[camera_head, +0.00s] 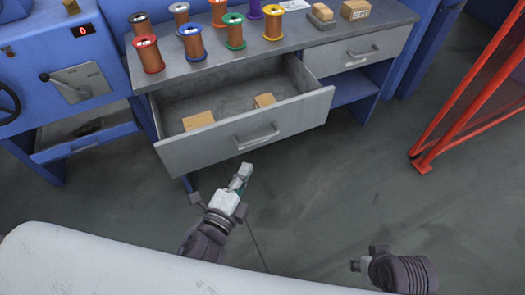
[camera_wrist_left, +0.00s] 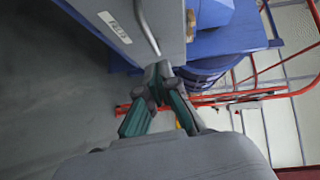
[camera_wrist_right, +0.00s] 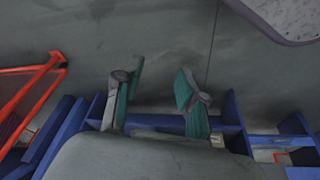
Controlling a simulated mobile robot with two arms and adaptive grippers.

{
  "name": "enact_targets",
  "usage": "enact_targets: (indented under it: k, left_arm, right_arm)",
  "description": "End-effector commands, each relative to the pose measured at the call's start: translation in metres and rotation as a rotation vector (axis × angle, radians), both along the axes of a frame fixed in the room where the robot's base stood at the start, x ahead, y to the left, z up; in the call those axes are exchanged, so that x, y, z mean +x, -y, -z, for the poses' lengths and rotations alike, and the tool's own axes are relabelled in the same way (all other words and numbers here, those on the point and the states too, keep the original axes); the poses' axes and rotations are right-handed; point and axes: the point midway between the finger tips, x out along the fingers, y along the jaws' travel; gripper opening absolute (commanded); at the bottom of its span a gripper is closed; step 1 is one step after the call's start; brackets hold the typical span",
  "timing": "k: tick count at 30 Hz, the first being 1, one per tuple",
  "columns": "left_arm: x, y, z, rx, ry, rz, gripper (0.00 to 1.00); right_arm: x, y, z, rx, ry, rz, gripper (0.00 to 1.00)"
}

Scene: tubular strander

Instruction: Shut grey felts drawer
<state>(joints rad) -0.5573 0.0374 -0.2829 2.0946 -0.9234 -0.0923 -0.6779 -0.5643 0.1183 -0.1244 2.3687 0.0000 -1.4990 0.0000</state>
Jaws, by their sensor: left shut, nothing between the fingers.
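The grey drawer (camera_head: 190,152) stands pulled out of the workbench in the head view. Two tan blocks (camera_head: 198,121) (camera_head: 265,100) lie inside it. Its bar handle (camera_head: 257,138) is on the front panel. In the left wrist view the grey front (camera_wrist_left: 90,12) shows a white label (camera_wrist_left: 115,27) and the handle (camera_wrist_left: 146,28). My left gripper (camera_head: 241,174) is shut and empty, just in front of and below the drawer front; its fingertips (camera_wrist_left: 160,72) appear close to the panel. My right gripper (camera_head: 356,266) is open and empty, low at the right; its spread fingers show in the right wrist view (camera_wrist_right: 158,88).
The bench top (camera_head: 330,38) holds several wire spools and blocks. A second, closed drawer (camera_head: 355,54) is at its right. A blue machine (camera_head: 50,60) stands left, and a red frame (camera_head: 465,100) stands right. The floor before the drawer is clear.

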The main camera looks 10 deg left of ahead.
Motion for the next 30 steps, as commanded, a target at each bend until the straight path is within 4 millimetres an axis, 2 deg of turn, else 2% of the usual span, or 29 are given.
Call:
enact_targets:
  k: [3,8,11,22,30]
  left_arm:
    - [-0.001,-0.002,-0.024,0.053,0.084,-0.001,0.0]
    - [0.007,0.0,-0.035,0.07,0.107,-0.001,0.0]
    - [0.021,0.003,-0.036,0.069,0.108,0.0,0.0]
    - [0.097,0.017,-0.035,0.067,0.107,0.0,0.0]
    - [0.125,-0.002,-0.034,0.068,0.103,-0.002,0.0]
  right_arm:
    - [-0.006,0.001,-0.014,0.002,0.013,0.001,0.4]
    - [-0.008,0.001,-0.023,0.001,0.013,0.002,0.4]
    - [-0.008,0.001,-0.025,0.001,0.013,0.002,0.4]
    - [-0.005,0.001,-0.017,0.001,0.011,0.001,0.4]
    - [-0.005,0.001,-0.016,0.001,0.009,0.001,0.4]
